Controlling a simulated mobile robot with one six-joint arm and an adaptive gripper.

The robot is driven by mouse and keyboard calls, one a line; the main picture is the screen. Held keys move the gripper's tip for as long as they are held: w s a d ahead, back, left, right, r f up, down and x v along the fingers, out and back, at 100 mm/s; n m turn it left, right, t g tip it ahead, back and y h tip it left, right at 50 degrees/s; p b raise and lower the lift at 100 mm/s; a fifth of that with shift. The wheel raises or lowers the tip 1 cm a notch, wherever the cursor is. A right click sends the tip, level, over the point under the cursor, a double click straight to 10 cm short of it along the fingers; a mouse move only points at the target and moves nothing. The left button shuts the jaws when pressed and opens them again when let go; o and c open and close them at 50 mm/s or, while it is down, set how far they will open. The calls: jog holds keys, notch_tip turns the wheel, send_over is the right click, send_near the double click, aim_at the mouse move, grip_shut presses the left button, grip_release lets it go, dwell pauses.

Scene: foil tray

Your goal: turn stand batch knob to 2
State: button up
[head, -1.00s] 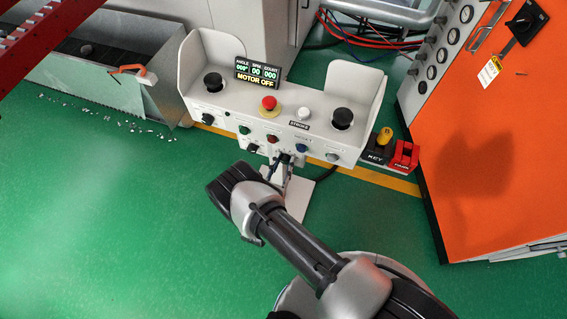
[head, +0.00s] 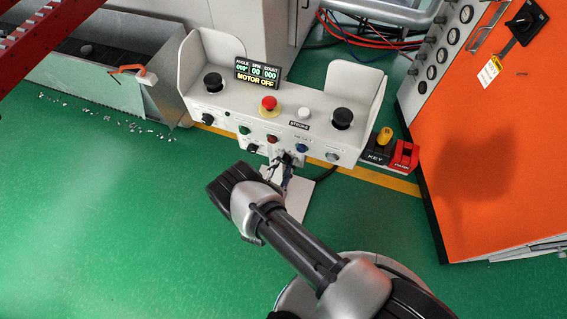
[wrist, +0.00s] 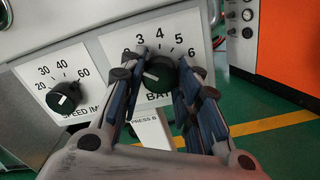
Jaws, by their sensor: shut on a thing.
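The batch knob (wrist: 158,72) is black with a white pointer line and sits on a white label plate (wrist: 184,22) with numbers, of which 3, 4, 5 and 6 show in the wrist view. The pointer's tip aims left and down; the fingers hide the lower numbers, so its exact setting cannot be read. My gripper (wrist: 160,85) is shut on the knob, one blue-padded finger on each side. In the head view my gripper (head: 281,168) is at the lower front of the white control stand (head: 325,105), and my wrist partly hides the knob.
A speed knob (wrist: 64,98) is left of the batch knob. Above on the stand are a red button (head: 268,103), two black buttons and a display (head: 258,73) reading MOTOR OFF. A key and park holder (head: 390,150) and an orange cabinet (head: 490,140) stand to the right.

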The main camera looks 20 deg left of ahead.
dwell(0.5)
jog(key=o, duration=1.1)
jog(key=shift+s, duration=0.1)
jog(key=s, duration=0.8)
jog(key=s+a, duration=0.1)
jog(key=s, duration=0.3)
